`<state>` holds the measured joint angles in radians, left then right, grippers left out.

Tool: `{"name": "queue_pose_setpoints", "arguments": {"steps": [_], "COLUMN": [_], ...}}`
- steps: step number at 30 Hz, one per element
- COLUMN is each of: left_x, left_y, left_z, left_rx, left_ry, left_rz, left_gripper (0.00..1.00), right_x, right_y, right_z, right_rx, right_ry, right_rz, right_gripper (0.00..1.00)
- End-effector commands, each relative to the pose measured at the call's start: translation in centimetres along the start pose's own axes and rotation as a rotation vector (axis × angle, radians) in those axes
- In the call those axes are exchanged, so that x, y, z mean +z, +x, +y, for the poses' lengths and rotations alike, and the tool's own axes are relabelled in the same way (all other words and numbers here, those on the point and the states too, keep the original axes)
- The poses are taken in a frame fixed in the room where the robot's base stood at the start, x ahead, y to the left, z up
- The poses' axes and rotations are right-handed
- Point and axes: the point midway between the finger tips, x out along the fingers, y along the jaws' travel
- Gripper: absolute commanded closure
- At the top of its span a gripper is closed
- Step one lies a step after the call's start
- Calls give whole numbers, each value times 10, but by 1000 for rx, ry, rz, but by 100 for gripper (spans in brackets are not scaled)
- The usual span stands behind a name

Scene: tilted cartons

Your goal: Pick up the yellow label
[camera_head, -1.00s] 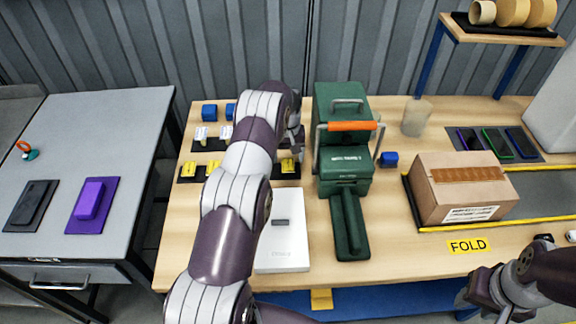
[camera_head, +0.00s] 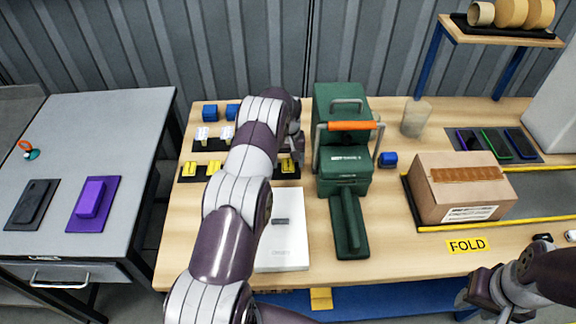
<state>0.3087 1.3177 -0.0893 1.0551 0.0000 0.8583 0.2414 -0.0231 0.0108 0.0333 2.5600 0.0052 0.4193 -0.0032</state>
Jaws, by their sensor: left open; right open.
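Several small yellow labels lie on a black strip at the back left of the wooden table. Two of them, a left one (camera_head: 189,171) and one beside it (camera_head: 214,168), are in plain sight. A further yellow label (camera_head: 288,166) shows to the right of my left arm, which hides the middle of the strip. My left gripper (camera_head: 296,146) is open, just behind and above that right-hand label; its fingertips are partly hidden by my arm. My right gripper (camera_head: 480,292) is open and empty at the front right, near the table's front edge.
A green machine (camera_head: 343,150) with an orange handle stands close right of my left gripper. White labels (camera_head: 201,134) and blue blocks (camera_head: 209,113) sit behind the yellow ones. A white box (camera_head: 285,245) and a carton (camera_head: 462,190) are on the table.

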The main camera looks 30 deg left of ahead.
Motion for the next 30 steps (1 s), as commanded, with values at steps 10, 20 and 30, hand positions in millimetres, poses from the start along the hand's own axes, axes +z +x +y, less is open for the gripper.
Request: {"name": "queue_pose_setpoints", "arguments": {"steps": [10,20,30], "left_x": [0,0,-1], "left_y": [0,0,-38], "left_z": [0,0,0], "left_rx": [0,0,1], "left_ry": [0,0,0], "left_rz": [0,0,5], "left_gripper": [44,77,77], "right_x": [0,0,1], "right_y": [1,1,4], "right_z": [0,0,0], "right_rx": [0,0,0], "right_ry": [0,0,0], "right_rz": [0,0,0], "right_gripper": [57,57,57]}}
